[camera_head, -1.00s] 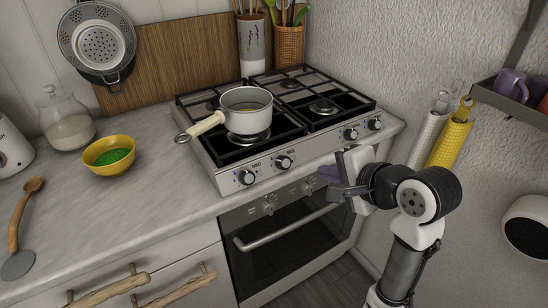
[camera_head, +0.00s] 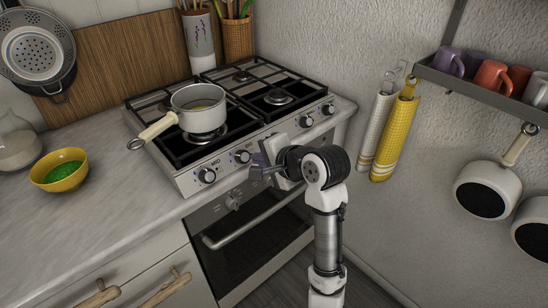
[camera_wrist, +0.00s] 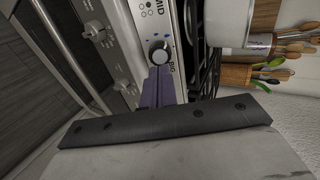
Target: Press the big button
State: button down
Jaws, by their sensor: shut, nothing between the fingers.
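In the head view my gripper (camera_head: 257,161) is just right of that knob, in front of the panel. I cannot tell whether the fingertips touch it. No separate button is clearly visible.
A white pot (camera_head: 198,107) sits on the front left burner, its handle pointing left. Other knobs, including the leftmost one (camera_head: 207,175), line the panel. The oven handle (camera_head: 255,228) sticks out below. Towels (camera_head: 396,138) hang on the right wall.

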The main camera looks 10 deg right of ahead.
aim_at(245, 157)
jog(key=shift+x, duration=1.85)
jog(key=shift+w+p, duration=0.1)
jog(key=shift+p, duration=0.25)
jog(key=shift+w+a+f+p, duration=0.25)
jog(key=shift+w+a+p, duration=0.05)
jog(key=shift+p, duration=0.1)
jog(key=shift+a, duration=0.1)
jog(key=shift+r+p, duration=0.1)
jog(key=shift+p, duration=0.35)
